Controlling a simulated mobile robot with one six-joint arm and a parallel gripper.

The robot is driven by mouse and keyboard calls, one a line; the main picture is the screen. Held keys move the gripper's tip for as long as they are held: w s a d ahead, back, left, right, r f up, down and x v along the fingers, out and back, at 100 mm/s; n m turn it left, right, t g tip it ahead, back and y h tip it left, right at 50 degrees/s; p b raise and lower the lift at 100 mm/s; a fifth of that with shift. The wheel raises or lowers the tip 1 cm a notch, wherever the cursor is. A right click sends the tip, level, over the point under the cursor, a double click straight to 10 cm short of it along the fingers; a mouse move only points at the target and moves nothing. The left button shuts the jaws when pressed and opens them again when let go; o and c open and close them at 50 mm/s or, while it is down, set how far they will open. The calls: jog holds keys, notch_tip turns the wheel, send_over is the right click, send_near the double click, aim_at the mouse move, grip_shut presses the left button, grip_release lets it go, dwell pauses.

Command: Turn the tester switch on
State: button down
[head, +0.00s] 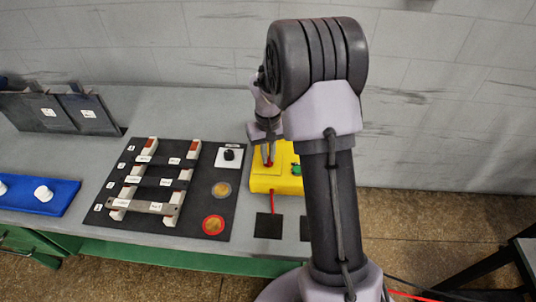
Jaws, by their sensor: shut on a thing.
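The yellow tester (262,184) sits on the grey bench, partly hidden behind my arm. My gripper (268,160) points down over the tester's upper face. Its fingers are shut on a small part there, which I take to be the tester switch; the fingers mostly cover it, and a bit of red shows at their tips. Whether the switch is on or off cannot be seen. A green part (296,170) shows on the tester to the right of the fingers. A red lead comes out of the tester's front.
A black board (222,160) with white-and-dark bars, labels and round discs lies left of the tester. A blue tray (62,193) with white knobs is at far left. Dark panels (88,115) lean near the wall. Black square pads (268,226) lie in front of the tester.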

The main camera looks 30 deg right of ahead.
jog(key=m, duration=0.5)
jog(key=m+b, duration=0.1)
jog(key=m, duration=0.4)
jog(key=shift+m, duration=0.4)
dwell(0.4)
jog(key=c, duration=1.5)
grip_release()
notch_tip(320, 180, up, 18)
jog(key=p, duration=0.5)
jog(key=shift+f, duration=0.25)
